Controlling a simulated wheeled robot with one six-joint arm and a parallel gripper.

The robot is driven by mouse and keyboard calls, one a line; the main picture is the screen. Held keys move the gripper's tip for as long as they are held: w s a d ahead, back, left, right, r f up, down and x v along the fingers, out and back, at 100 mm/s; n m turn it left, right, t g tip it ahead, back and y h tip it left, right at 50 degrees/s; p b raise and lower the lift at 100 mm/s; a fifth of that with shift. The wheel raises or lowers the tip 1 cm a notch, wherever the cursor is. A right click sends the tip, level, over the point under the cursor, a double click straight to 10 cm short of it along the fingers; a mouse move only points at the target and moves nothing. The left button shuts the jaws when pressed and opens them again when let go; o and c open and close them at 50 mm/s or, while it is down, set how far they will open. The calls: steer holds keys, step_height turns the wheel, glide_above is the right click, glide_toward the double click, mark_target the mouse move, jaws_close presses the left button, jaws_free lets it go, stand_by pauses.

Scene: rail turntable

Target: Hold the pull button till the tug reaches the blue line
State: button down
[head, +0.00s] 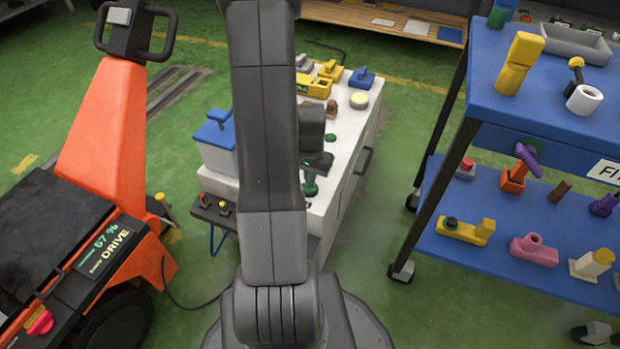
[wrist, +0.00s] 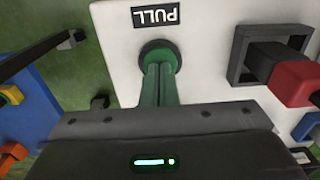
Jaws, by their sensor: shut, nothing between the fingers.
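My gripper (wrist: 158,70) is shut, its two green fingers side by side and nothing between them. In the wrist view the fingertips overlap the round pull button (wrist: 160,50), green in a dark ring, below an upside-down PULL label (wrist: 156,16). They look to be at the button; whether it is pressed in cannot be told. In the head view my gripper (head: 311,178) is low over the white cabinet top, partly behind my arm. An orange wheeled machine (head: 105,130), which looks like the tug, stands at left; its display reads 57 % and DRIVE. I see no blue line.
The white cabinet (head: 345,185) carries coloured parts and a blue-lidded box (head: 215,130). In the wrist view a red-ended control in a dark square frame (wrist: 262,55) stands right of the button. A blue shelf cart (head: 560,95) stands at right. Green floor lies between cart and cabinet.

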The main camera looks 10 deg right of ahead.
steer(key=shift+s+f, duration=0.3)
steer(key=shift+f, duration=0.1)
step_height(320, 180, up, 15)
steer(key=p, duration=0.6)
steer(key=shift+w+p, duration=0.3)
steer(key=shift+p, duration=0.1)
steer(key=shift+f, duration=0.1)
